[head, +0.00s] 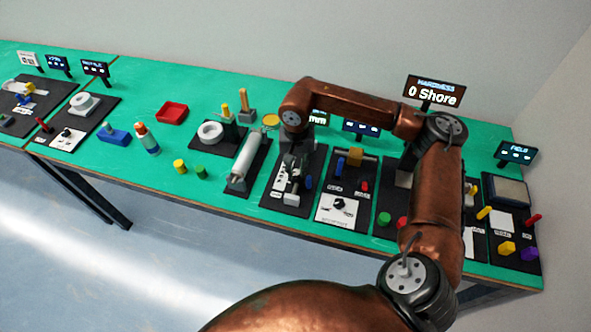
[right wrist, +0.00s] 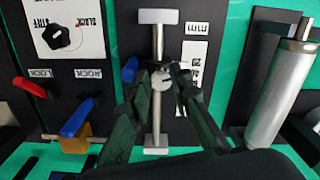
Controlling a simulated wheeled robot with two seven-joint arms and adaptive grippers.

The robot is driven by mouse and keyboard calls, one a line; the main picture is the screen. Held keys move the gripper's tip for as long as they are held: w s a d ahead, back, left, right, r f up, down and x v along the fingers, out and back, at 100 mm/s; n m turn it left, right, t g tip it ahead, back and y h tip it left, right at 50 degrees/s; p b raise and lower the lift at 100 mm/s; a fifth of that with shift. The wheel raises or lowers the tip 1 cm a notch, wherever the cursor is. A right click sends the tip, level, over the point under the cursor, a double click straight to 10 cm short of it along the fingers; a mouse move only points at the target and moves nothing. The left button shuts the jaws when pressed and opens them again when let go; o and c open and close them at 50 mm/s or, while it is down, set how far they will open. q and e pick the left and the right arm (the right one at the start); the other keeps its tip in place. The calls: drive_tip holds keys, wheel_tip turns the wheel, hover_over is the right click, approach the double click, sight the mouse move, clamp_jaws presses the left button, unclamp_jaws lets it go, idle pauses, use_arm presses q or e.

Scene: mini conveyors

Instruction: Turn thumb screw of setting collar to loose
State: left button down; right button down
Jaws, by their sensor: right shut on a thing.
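The setting collar sits on a silver rod (right wrist: 158,45) that runs between two pale end blocks on a dark board (head: 286,197). A small round pale thumb screw (right wrist: 162,81) with a dark mark shows on it in the right wrist view. My right gripper (right wrist: 160,74) has its two dark fingers on either side of the thumb screw and is shut on it. In the head view my right gripper (head: 294,163) hides the collar. A blue part (right wrist: 130,69) shows beside the left finger. The collar's body is mostly hidden. My left gripper is not in view.
A board with a black knob (right wrist: 62,37) and red and blue levers (right wrist: 77,117) lies beside the collar's board. A red tray (head: 171,112) lies farther left on the green table (head: 225,91).

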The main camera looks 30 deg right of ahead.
sight(296, 173)
drive_tip(key=shift+n, duration=0.3)
drive_tip(key=c, duration=1.7)
unclamp_jaws()
drive_tip(key=shift+c, duration=0.2)
wheel_tip(296, 173, up, 12)
